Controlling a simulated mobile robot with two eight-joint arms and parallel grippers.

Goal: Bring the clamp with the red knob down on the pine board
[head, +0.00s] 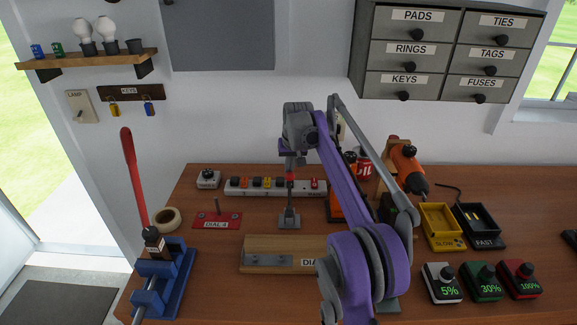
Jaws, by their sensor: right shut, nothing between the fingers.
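The pine board (288,241) lies on the workbench, with a grey metal plate (268,261) on its front left and a label partly hidden by my right arm. The clamp (289,216) stands just behind the board. Its grey stem rises upright to a small red knob (290,177). My right gripper (291,164) is shut and points down, at or just above the red knob. No gap between them is clear, and I cannot tell whether they touch. My left gripper is not in view.
A power strip (245,187) lies behind the clamp. A red DIAL 4 plate (222,220) and a blue vise with a red lever (130,170) are at left. An orange drill (407,170), trays and chargers (441,284) stand at right, beyond my arm.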

